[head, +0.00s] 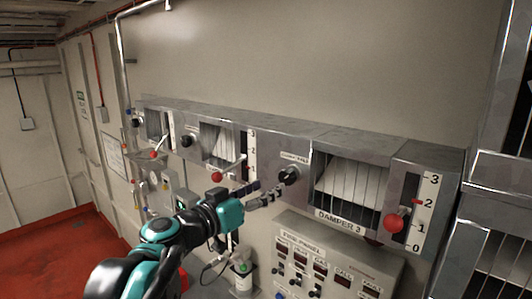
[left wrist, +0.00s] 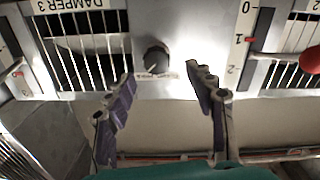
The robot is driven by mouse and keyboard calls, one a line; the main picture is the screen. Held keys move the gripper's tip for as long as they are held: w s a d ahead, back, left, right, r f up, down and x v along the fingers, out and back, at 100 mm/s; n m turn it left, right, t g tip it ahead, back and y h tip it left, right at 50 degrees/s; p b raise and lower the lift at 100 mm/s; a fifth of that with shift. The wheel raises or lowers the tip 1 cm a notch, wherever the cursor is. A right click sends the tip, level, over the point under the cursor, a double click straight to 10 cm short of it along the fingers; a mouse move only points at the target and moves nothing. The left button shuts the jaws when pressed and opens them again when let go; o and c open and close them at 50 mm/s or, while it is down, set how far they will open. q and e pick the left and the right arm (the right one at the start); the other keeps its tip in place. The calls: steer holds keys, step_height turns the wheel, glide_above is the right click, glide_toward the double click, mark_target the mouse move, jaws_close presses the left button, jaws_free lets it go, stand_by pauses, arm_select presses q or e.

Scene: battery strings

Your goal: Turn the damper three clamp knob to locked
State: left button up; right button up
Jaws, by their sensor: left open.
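The damper three clamp knob (head: 289,175) is a round black knob on the grey panel, just left of the damper 3 louvre window (head: 350,188). It also shows in the left wrist view (left wrist: 156,57), with a light pointer mark and a small label too blurred to read. My left gripper (head: 272,194) is open and empty in front of the panel, just left of and below the knob in the head view. In the left wrist view its two fingers (left wrist: 160,76) stand apart on either side of the knob's line, and neither appears to touch it. My right gripper is out of view.
The damper 3 lever with a red ball (head: 393,223) is near 1 on its scale. Another black knob (head: 187,140) and red-ball lever (head: 217,204) lie further left. A fire panel (head: 300,250) with switches juts out below.

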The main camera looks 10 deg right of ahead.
mark_target(284, 178)
arm_select(q)
steer(key=d, duration=0.2)
steer(key=w, duration=0.1)
steer(key=shift+d+r+p, duration=0.35)
steer(key=shift+d+p, duration=0.05)
steer(key=p+x, duration=0.1)
steer(key=x, duration=0.4)
steer(key=shift+w+a+f, duration=0.15)
steer(key=shift+a+f, duration=0.05)
steer(key=shift+a, duration=0.05)
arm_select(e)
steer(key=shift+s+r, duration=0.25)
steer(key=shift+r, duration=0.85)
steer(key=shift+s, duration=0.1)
arm_select(q)
steer(key=c, duration=1.1)
